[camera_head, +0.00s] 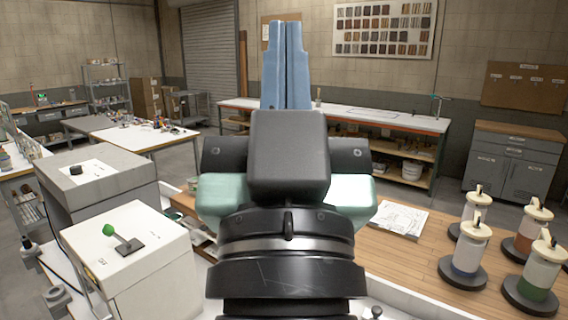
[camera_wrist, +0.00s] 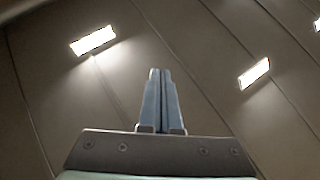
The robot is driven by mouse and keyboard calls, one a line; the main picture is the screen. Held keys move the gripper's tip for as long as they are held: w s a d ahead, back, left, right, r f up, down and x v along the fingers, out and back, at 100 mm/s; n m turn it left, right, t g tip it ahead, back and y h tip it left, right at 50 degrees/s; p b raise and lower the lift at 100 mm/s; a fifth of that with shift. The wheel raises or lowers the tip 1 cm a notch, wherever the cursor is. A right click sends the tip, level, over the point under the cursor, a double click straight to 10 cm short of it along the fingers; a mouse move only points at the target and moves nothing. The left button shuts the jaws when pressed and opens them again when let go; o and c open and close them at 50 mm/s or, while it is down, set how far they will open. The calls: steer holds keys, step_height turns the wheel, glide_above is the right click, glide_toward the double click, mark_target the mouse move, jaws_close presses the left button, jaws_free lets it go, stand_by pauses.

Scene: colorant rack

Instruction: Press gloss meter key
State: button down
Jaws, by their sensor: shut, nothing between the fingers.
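My gripper (camera_head: 286,30) is held up in the middle of the head view, its two blue fingers pointing upward and pressed together with nothing between them. In the wrist view my gripper (camera_wrist: 160,74) is also shut and faces only the ceiling. No gloss meter or key can be made out for certain. A white box (camera_head: 150,270) at the lower left carries a lever with a green ball (camera_head: 109,230). A grey box (camera_head: 115,205) behind it has a small black part (camera_head: 76,170) on a white plate. My gripper touches neither box. My wrist hides part of the middle.
A wooden counter (camera_head: 410,262) at the right bears a printed sheet (camera_head: 398,219) and several pump canisters (camera_head: 466,248) on dark round bases. A long workbench (camera_head: 345,117) and a grey cabinet (camera_head: 512,165) stand at the back. Ceiling lights (camera_wrist: 93,40) show above my gripper.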

steer(key=s+r+t, duration=0.1)
steer(key=s+r, duration=0.1)
steer(key=s, duration=0.1)
steer(key=shift+r, duration=0.2)
steer(key=shift+w, duration=0.1)
stand_by(0.5)
